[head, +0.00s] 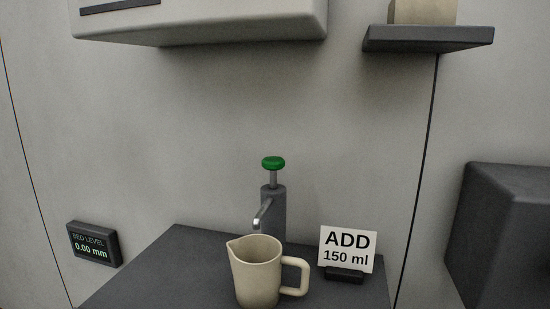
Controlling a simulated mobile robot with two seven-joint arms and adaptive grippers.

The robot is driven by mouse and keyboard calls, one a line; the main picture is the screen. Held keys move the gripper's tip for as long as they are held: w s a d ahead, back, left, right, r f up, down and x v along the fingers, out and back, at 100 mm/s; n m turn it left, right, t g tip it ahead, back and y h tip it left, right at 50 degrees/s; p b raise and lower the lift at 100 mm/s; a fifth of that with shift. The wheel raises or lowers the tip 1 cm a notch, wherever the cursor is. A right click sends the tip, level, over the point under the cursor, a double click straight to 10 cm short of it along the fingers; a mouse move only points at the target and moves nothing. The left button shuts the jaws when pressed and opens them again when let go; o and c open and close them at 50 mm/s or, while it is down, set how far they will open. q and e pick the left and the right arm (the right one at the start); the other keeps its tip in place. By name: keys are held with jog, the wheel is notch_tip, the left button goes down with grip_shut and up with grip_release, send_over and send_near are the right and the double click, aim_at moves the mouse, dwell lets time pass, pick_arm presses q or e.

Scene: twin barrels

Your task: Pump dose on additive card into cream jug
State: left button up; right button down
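The cream jug (256,273) stands upright on a dark counter (180,262), its handle to the right and its lip to the left. Its lower edge reaches the bottom of the picture. Just behind it is a dark pump (275,208) with a green push knob (273,162) raised on a thin stem. The pump's metal spout (262,214) points down over the jug's opening. The white additive card (347,249) stands right of the jug in a dark holder and reads "ADD 150 ml". Neither of my grippers is in view.
A small display (94,244) on the left reads "SED LEVEL 0.00 mm". A pale cabinet (200,22) and a dark shelf (428,38) with a beige box (422,11) hang above. A dark box-like block (505,235) stands at the right. The counter left of the jug is clear.

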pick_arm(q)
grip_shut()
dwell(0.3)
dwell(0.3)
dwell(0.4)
